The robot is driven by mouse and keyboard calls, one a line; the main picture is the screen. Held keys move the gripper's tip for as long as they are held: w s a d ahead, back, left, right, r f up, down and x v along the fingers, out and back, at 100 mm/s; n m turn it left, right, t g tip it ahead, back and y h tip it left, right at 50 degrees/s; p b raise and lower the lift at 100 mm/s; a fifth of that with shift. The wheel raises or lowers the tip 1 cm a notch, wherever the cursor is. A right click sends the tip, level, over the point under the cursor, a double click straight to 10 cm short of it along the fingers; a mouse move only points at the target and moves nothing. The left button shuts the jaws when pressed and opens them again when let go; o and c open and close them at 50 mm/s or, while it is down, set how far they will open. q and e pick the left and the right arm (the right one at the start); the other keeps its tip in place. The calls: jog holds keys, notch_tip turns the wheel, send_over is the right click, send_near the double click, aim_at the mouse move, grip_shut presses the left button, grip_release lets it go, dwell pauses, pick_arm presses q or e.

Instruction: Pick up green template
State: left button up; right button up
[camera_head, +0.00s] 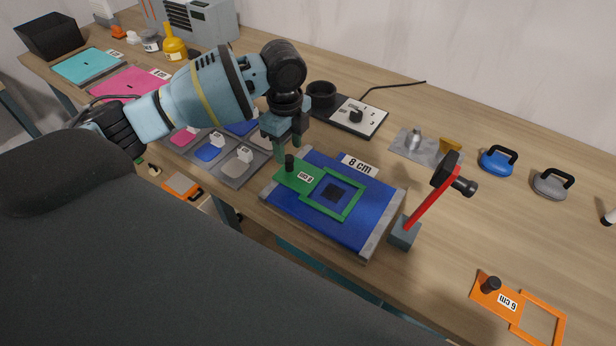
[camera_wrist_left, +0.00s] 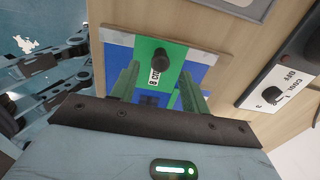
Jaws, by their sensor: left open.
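The green template (camera_head: 342,197) lies flat on a blue sheet (camera_head: 310,223) on the table. My left gripper (camera_head: 288,147) is open and empty, pointing down over the knob end. In the left wrist view the green template (camera_wrist_left: 147,50) and its knob lie beyond my left gripper (camera_wrist_left: 160,88), between the lines of the two fingers. I cannot tell whether the fingertips reach down around the knob. My right gripper is not in view.
An orange template (camera_head: 503,297) lies at the front right. A tray of coloured patches (camera_head: 232,170) is left of the mat. A control box with a dial (camera_head: 365,118) is behind. Blue and grey handled tools stand at the right.

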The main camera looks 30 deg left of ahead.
aim_at(289, 158)
pick_arm(q)
jog(key=shift+f, duration=2.4)
jog(key=shift+c, duration=0.5)
grip_shut()
